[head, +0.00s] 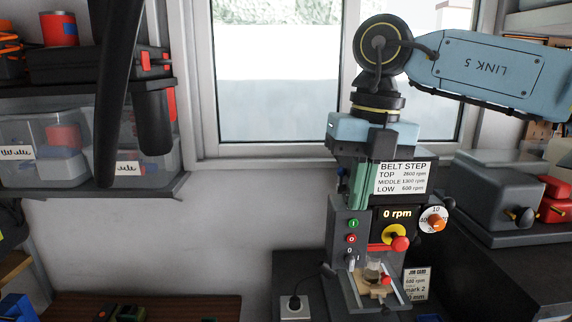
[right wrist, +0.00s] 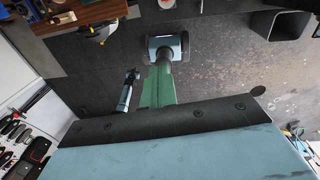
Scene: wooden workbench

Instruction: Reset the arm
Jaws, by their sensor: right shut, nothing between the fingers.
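My right arm comes in from the right in the head view, its blue link marked "LINK 5". The right gripper (head: 364,186) hangs from it, pointing down, with green fingers shut and empty. In the head view it overlaps the upper left of a drill press (head: 345,222); I cannot tell whether they touch. In the right wrist view the shut green fingers (right wrist: 158,82) show above a dark floor, with nothing between them. My left gripper is not in view.
The drill press carries a "BELT STEP" sign (head: 402,178), buttons and a red-tipped knob (head: 399,243). A shelf (head: 110,198) with clear bins stands left. A grey machine (head: 490,196) stands right. A window (head: 280,80) is behind. A wooden bench top (head: 170,305) shows low left.

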